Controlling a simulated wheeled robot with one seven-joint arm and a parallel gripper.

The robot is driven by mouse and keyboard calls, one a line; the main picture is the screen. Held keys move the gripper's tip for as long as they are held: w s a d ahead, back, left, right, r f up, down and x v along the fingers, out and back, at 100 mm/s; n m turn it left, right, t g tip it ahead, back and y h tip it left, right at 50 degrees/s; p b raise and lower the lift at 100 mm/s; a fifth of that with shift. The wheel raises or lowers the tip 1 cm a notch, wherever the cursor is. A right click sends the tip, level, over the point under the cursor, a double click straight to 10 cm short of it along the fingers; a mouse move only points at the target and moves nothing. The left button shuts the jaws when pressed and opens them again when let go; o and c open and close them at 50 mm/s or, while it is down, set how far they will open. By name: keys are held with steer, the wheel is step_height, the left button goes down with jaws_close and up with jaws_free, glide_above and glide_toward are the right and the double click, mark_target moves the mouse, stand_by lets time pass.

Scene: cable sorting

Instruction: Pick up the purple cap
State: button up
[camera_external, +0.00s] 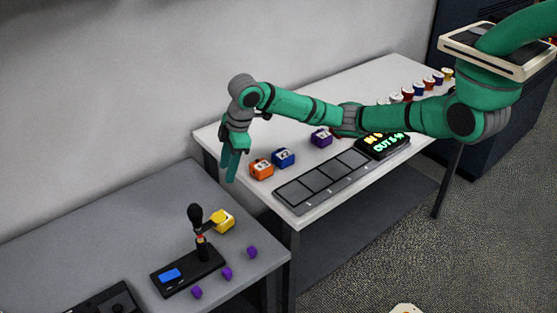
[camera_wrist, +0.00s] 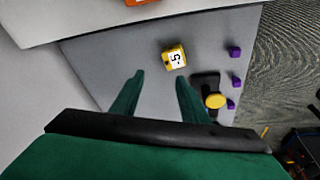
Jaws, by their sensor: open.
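Three small purple caps lie on the grey table in the external view: one near the right edge (camera_external: 252,252), one in the middle (camera_external: 227,273) and one nearest the camera (camera_external: 197,292). In the wrist view they form a row at the right, far (camera_wrist: 235,52), middle (camera_wrist: 236,80) and near (camera_wrist: 230,104); the near one is partly hidden. My gripper (camera_external: 229,168) points down, above the far end of the grey table and apart from the caps. In the wrist view its fingers (camera_wrist: 160,80) are spread, with only table between them.
A yellow block (camera_external: 223,221) stands beside a black device (camera_external: 190,271) with an upright post, close to the caps. The white table (camera_external: 210,131) holds orange (camera_external: 261,169), blue (camera_external: 283,158) and purple (camera_external: 321,138) blocks and a segmented black tray (camera_external: 322,180).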

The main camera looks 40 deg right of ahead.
steer(key=s+a+f+n+g+h, duration=0.15)
steer(key=s+f, duration=0.25)
steer(key=s, duration=0.4)
steer(key=s+a+f+n+h, duration=0.1)
steer(key=s+a+f+n, duration=0.15)
steer(key=s, duration=0.55)
glide_above(252, 249)
steer(key=shift+m, duration=0.4)
step_height(252, 249, down, 6)
steer(key=shift+s+d+r, duration=0.1)
steer(key=shift+d+r, duration=0.05)
steer(key=shift+w+f, duration=0.2)
steer(key=shift+f, duration=2.7)
jaws_close()
